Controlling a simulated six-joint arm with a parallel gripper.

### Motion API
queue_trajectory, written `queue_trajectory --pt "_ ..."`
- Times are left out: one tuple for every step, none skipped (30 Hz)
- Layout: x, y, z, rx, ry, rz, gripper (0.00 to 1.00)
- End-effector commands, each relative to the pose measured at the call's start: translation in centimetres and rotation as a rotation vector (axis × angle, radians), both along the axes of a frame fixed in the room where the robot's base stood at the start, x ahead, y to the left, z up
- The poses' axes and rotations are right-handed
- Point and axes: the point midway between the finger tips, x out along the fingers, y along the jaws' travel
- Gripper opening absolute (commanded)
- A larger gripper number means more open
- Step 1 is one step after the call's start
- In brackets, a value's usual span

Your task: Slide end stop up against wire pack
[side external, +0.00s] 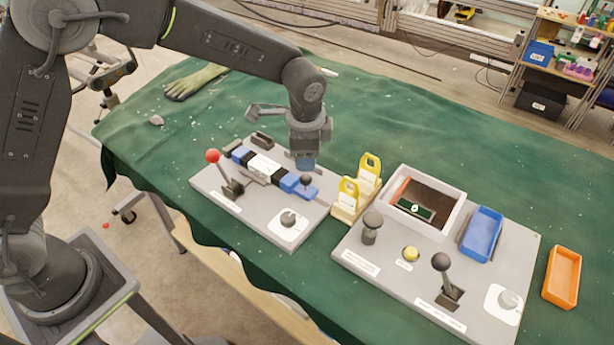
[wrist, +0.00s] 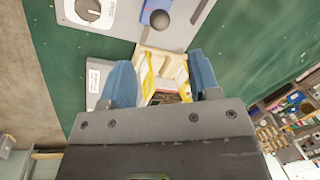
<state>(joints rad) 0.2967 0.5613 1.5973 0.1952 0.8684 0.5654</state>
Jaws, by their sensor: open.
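The end stop (side external: 309,193) appears to be the blue piece with a dark round knob at the right end of a rail on the left grey panel. It also shows at the top of the wrist view (wrist: 147,12), partly cut off, with its knob (wrist: 160,19). A row of blue, black and white blocks, apparently the wire pack (side external: 263,166), lies along the rail to its left. I cannot tell whether the two touch. My gripper (side external: 305,167) is above and behind the end stop, pointing down. In the wrist view its blue fingers (wrist: 162,88) are apart, with nothing visibly held.
A red-knobbed lever (side external: 213,157) and a dial (side external: 289,218) stand on the left panel (side external: 262,224). Yellow tags (side external: 369,169) stand in a wooden holder to the right. The right panel (side external: 385,278) carries a framed tray, blue bin and lever. Open green cloth lies behind.

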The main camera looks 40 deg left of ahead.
Motion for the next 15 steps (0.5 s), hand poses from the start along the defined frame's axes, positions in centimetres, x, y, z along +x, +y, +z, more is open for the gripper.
queue_trajectory --pt "0.1 0.2 -1.2 0.002 0.005 0.001 0.56" --pt "0.2 0.2 -1.8 0.002 0.005 0.0 0.56" --pt "0.3 0.3 -2.7 0.003 0.005 0.0 0.56" --pt "0.5 0.4 -3.3 0.002 0.004 0.0 0.56" --pt "0.6 0.4 -3.9 0.003 0.005 0.0 0.56" --pt "0.7 0.5 -4.7 0.002 0.005 0.0 0.56" --pt "0.8 0.6 -5.3 0.003 0.005 0.0 0.56" --pt "0.9 0.7 -5.8 0.002 0.005 0.001 0.56" --pt "1.0 0.7 -6.5 0.002 0.005 0.0 0.56" --pt "1.1 0.8 -7.0 0.002 0.005 0.0 0.56" --pt "1.2 0.8 -7.4 0.001 0.004 0.0 0.56" --pt "1.3 0.9 -8.0 0.001 0.003 0.0 0.56" --pt "1.3 0.9 -8.3 0.001 0.003 0.0 0.56" --pt "1.4 1.0 -8.6 0.001 0.003 0.0 0.56" --pt "1.5 1.0 -9.0 0.002 0.003 -0.001 0.56"
